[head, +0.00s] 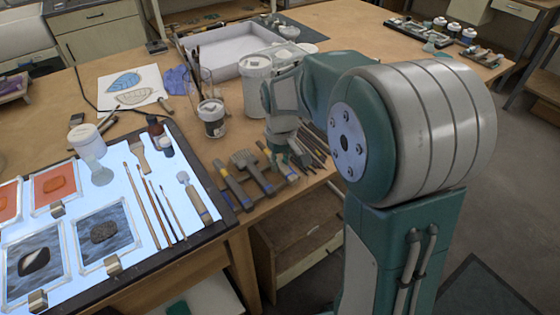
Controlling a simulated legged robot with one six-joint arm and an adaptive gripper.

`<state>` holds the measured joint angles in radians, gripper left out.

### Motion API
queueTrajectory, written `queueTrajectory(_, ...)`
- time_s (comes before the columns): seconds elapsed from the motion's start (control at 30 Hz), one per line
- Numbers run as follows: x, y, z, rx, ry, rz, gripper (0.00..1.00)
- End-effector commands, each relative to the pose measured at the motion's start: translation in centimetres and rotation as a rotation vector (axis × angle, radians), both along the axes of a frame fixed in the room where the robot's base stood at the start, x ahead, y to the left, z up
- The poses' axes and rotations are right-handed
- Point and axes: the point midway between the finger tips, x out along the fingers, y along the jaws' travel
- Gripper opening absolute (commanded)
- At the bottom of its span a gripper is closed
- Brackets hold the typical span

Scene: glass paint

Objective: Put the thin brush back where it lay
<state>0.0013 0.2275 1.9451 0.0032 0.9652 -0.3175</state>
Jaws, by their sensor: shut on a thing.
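My gripper (287,158) is low over the right front part of the wooden table, at a row of hand tools. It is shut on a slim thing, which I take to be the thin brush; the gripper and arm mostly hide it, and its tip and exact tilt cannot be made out. Several long thin brushes (151,207) lie side by side on the lit panel (203,228) to the left, apart from my gripper. A wide flat brush (138,155) lies above them. Dark slim tools (312,147) lie just right of my gripper.
Wide-headed tools (247,164) lie just left of my gripper. Framed glass pieces (105,230) cover the panel's left side. The table's front edge is close.

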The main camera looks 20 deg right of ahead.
Motion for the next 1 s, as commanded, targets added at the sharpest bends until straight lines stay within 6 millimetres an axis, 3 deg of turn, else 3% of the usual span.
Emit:
queueTrajectory(0.33,0.0,0.0,-0.3,0.0,0.0,0.0,0.0)
queueTrajectory(0.37,0.0,0.0,-0.3,0.0,0.0,0.0,0.35)
queueTrajectory(0.4,0.0,0.0,-0.3,0.0,0.0,0.0,0.53)
queueTrajectory(0.43,0.0,0.0,-0.3,0.0,0.0,0.0,0.66)
queueTrajectory(0.47,0.0,0.0,-0.3,0.0,0.0,0.0,0.7)
queueTrajectory(0.83,0.0,0.0,-0.2,0.0,0.0,0.0,0.7)
queueTrajectory(1.0,0.1,0.0,1.5,0.0,-0.003,0.0,0.7)
